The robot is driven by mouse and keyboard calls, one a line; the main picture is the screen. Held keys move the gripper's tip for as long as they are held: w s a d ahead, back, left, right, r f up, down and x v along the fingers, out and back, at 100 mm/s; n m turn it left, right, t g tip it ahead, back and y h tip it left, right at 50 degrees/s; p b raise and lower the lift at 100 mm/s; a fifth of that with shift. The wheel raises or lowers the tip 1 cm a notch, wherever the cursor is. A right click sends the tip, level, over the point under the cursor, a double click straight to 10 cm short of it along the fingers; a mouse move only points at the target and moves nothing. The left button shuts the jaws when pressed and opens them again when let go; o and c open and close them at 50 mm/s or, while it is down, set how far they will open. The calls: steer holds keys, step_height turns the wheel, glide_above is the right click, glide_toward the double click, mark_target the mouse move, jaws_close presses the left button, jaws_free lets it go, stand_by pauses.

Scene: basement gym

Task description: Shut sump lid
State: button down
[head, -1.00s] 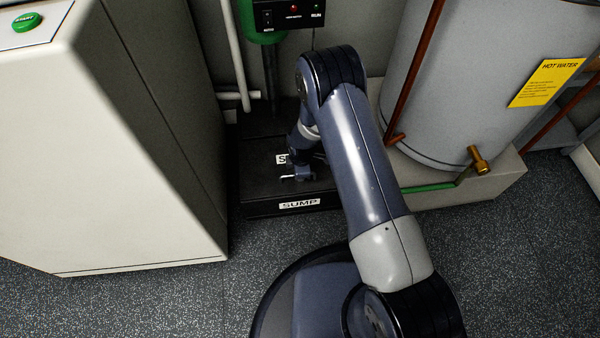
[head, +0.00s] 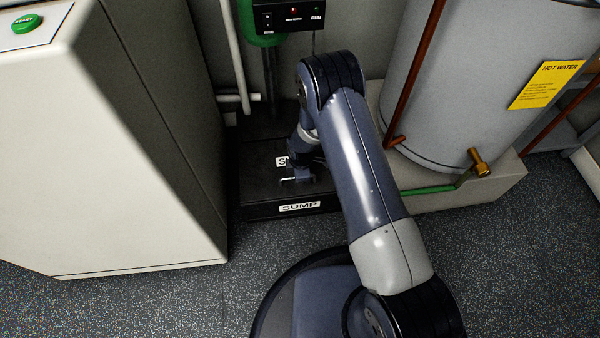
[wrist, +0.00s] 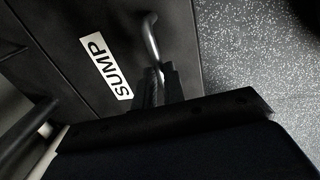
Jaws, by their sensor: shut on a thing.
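The black sump lid (head: 262,178) lies flat over the sump box in the head view, just behind the box's front face with its white SUMP label (head: 299,207). In the wrist view the dark lid (wrist: 65,35) carries another SUMP label (wrist: 105,67) and a metal bar handle (wrist: 152,38). My gripper (head: 296,176) is low over the lid's front part. In the wrist view my gripper (wrist: 158,80) is shut on the lower end of the handle. My arm hides the lid's right part in the head view, so I cannot tell whether every edge is seated.
A pale cabinet (head: 115,140) with a green START button stands close on the left. A grey hot water tank (head: 470,80) on a plinth is at the right. A control box (head: 290,17) and pipes are behind. Speckled floor in front is clear.

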steer(key=shift+w+f, duration=0.1)
steer(key=shift+s+f+b, duration=0.2)
steer(key=shift+f+b, duration=0.25)
steer(key=shift+b, duration=0.05)
steer(key=c, duration=1.8)
jaws_free()
steer(key=shift+f, duration=0.2)
steer(key=o, duration=0.3)
steer(key=shift+r, duration=0.15)
steer(key=r+p, duration=0.1)
steer(key=r, duration=0.2)
steer(key=s+r+p, duration=0.1)
steer(key=r, duration=0.3)
steer(key=r+p, duration=0.2)
steer(key=r, duration=0.1)
steer(key=shift+s+d+r, duration=0.2)
steer(key=shift+s+r, duration=0.1)
steer(key=shift+s, duration=0.05)
